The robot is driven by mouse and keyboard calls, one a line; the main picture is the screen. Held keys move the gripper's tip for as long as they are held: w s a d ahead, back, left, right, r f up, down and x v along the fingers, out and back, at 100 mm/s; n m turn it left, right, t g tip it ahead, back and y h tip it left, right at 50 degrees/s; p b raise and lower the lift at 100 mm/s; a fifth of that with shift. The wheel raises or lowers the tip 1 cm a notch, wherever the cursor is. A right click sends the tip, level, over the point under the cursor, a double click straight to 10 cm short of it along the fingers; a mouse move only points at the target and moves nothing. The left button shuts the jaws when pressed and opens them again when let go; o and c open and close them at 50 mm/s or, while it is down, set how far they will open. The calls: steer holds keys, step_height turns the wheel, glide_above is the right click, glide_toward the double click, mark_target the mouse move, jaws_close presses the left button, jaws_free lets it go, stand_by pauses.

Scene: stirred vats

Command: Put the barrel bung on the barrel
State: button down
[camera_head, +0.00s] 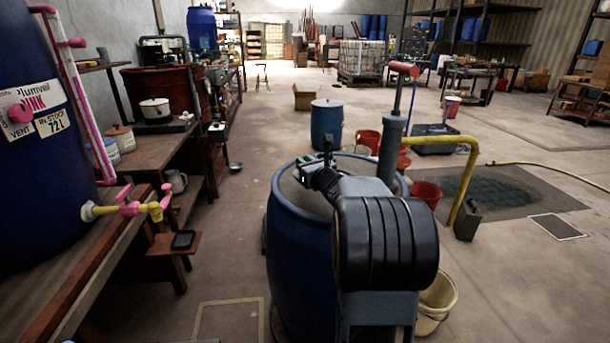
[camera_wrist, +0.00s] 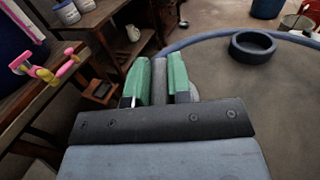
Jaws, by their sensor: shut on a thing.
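The large blue barrel (camera_head: 290,260) stands upright in front of me, partly hidden by my arm. Its grey top shows in the wrist view (camera_wrist: 285,110), with a blue rim around it. A dark raised ring (camera_wrist: 252,45) sits on that top near the far rim. My gripper (camera_wrist: 160,80) is near the barrel's left rim, its green-padded fingers shut on a grey piece, probably the barrel bung (camera_wrist: 159,72). Most of the piece is hidden between the fingers. In the head view my gripper (camera_head: 322,166) shows small and dark over the barrel top.
A wooden bench (camera_head: 85,240) with a blue vat and a pink-and-yellow tap stands at the left. A yellow pipe (camera_head: 468,170) and red buckets are beyond the barrel to the right. A cream bucket (camera_head: 436,305) stands close at its right. Open floor lies farther right.

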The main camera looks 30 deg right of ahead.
steer(key=shift+f+b, duration=0.35)
steer(key=shift+f, duration=1.25)
steer(key=shift+f+b, duration=0.25)
steer(key=shift+b, duration=0.15)
steer(key=c, duration=1.1)
jaws_free()
steer(key=shift+o, duration=0.2)
steer(key=shift+r, duration=0.15)
steer(key=shift+r+p, duration=0.2)
steer(key=shift+p, duration=0.35)
steer(key=s, duration=1.2)
steer(key=shift+a+f, duration=0.1)
steer(key=shift+a, duration=0.2)
